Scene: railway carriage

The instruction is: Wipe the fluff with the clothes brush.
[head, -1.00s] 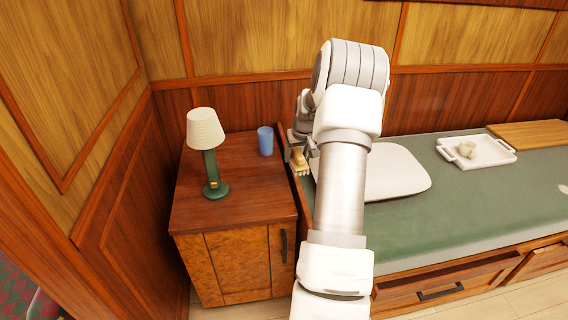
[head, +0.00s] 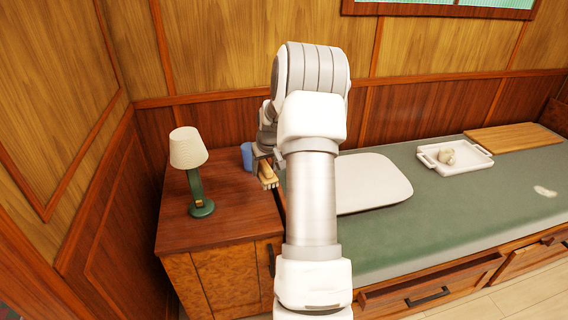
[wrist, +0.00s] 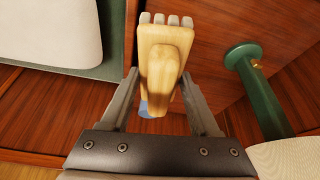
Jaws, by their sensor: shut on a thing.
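My gripper (wrist: 163,100) is shut on the wooden clothes brush (wrist: 163,55), with pale bristle tufts showing at its far end in the wrist view. In the head view the brush (head: 267,176) hangs from my gripper (head: 262,158) near the right edge of the cabinet top, beside the berth. A pale patch that looks like the fluff (head: 544,191) lies on the green berth cover (head: 450,215) at the far right, well away from the brush.
A green lamp (head: 202,208) with a cream shade and a blue cup (head: 247,156) stand on the wooden cabinet (head: 225,228). On the berth are a white pillow (head: 372,183), a white tray (head: 482,163) with a pale item, and a wooden board (head: 515,137). The berth's front is clear.

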